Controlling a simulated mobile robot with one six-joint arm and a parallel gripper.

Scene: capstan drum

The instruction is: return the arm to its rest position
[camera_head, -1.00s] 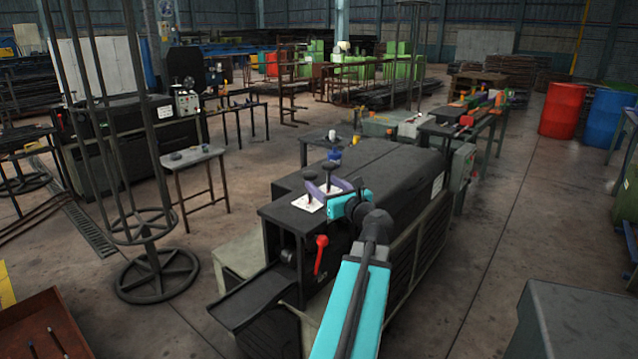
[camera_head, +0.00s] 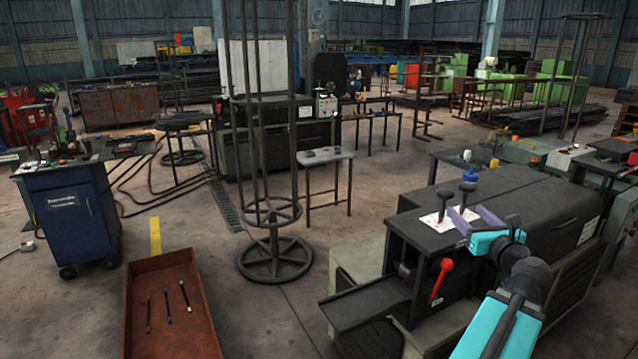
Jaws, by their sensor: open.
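My arm reaches in from the bottom right, with a teal forearm and a dark wrist. My gripper (camera_head: 474,222) has purple fingers and a teal body. It is open over the top of the dark machine (camera_head: 540,215), near two black-knobbed levers (camera_head: 445,197) on a white plate. One lever appears close to or between the fingers; I cannot tell whether they touch it. A red-handled lever (camera_head: 441,277) is on the machine's front face, below the gripper.
A rusty tray (camera_head: 212,335) with several thin rods lies at lower left. A dark wire stand (camera_head: 273,258) rises beside it. A blue cabinet (camera_head: 78,220) stands at far left. A small table (camera_head: 325,156) is behind. The floor between cabinet and stand is largely clear.

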